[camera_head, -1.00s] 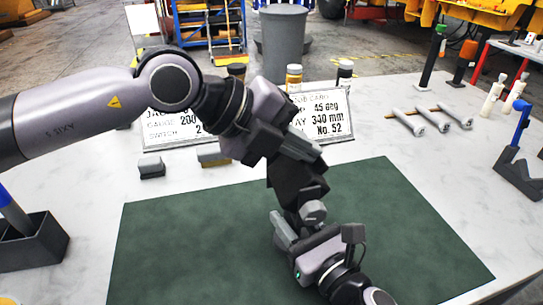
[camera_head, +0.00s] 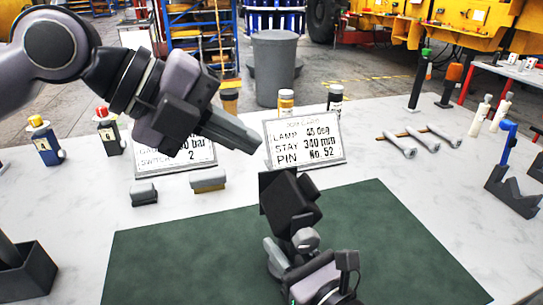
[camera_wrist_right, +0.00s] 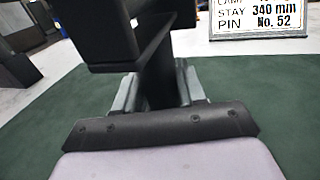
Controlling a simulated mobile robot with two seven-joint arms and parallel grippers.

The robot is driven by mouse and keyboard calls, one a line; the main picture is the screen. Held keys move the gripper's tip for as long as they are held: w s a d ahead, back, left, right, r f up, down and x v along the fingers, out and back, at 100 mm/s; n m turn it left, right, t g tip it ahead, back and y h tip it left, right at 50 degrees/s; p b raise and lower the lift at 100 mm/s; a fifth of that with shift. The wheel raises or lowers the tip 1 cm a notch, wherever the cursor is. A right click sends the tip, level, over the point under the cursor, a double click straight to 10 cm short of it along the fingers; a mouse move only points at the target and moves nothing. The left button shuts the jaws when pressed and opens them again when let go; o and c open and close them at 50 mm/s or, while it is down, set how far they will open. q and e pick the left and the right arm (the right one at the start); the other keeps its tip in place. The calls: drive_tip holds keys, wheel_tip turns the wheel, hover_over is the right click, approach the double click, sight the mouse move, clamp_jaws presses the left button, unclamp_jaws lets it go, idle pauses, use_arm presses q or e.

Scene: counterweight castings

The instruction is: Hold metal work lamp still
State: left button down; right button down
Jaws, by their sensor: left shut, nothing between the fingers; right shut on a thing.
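The metal work lamp (camera_head: 290,197) is a dark, blocky head on a short post, standing tilted over the green mat in the head view. It also shows close up in the right wrist view (camera_wrist_right: 155,45), its top cut off. My right gripper (camera_head: 288,248) is shut around the lamp's lower part; its grey fingers (camera_wrist_right: 155,92) flank the dark post in the wrist view. My left gripper (camera_head: 250,142) is shut and empty, above and left of the lamp and apart from it, in front of the job cards. The lamp's base is hidden behind my right gripper.
Two job cards (camera_head: 305,138) stand behind the green mat (camera_head: 150,260). Two small blocks (camera_head: 208,181) lie before the left card. The mat right of the lamp is clear.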

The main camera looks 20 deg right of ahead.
use_arm(q)
drive_tip(key=v, duration=0.3)
drive_tip(key=shift+a+r, duration=0.1)
drive_tip(key=shift+r, duration=0.3)
use_arm(e)
drive_tip(key=c, duration=0.6)
unclamp_jaws()
drive_tip(key=shift+s, duration=0.1)
